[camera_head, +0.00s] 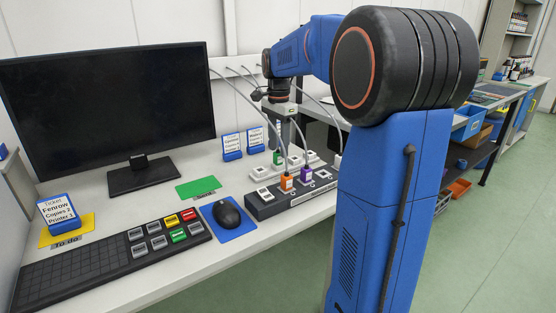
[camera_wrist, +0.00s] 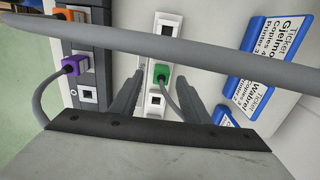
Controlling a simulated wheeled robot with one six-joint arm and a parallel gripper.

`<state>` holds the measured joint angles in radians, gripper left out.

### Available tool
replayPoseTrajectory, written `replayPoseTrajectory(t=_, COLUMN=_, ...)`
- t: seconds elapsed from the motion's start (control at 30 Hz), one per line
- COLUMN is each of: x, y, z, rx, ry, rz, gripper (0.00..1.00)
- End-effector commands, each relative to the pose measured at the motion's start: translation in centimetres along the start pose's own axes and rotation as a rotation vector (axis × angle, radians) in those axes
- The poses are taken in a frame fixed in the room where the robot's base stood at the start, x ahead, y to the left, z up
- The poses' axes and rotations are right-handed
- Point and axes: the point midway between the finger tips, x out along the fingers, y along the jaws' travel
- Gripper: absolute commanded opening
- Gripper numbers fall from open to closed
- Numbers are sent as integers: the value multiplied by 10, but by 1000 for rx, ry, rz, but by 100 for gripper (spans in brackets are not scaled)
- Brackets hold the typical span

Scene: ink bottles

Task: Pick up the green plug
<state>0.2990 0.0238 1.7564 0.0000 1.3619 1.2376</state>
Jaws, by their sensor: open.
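The green plug (camera_wrist: 161,73) sits in a white socket strip (camera_wrist: 168,27) in the wrist view, with a grey cable leading from it. It also shows in the head view (camera_head: 277,158), small and partly hidden. My gripper (camera_wrist: 158,72) is open and empty. In the wrist view its two dark fingers appear on either side of the green plug, and I cannot tell the remaining height gap. In the head view my gripper (camera_head: 280,145) points down above the white strip at the back of the desk.
A dark socket box holds an orange plug (camera_head: 287,183) and a purple plug (camera_head: 306,174), both cabled. A thick grey cable (camera_wrist: 170,45) crosses the wrist view near the fingers. Blue ticket stands (camera_head: 232,146) stand beside the strip. A monitor (camera_head: 110,105) fills the left.

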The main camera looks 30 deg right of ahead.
Motion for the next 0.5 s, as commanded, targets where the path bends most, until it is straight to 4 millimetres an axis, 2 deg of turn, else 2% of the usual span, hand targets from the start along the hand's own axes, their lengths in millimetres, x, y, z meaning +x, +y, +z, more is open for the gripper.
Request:
replayPoseTrajectory(t=0.1, x=18, y=-2, z=1, rx=0, ry=-1, rz=3, gripper=42)
replayPoseTrajectory(t=0.23, x=30, y=-2, z=1, rx=0, ry=0, rz=1, gripper=42)
replayPoseTrajectory(t=0.5, x=34, y=-2, z=1, rx=0, ry=0, rz=0, gripper=42)
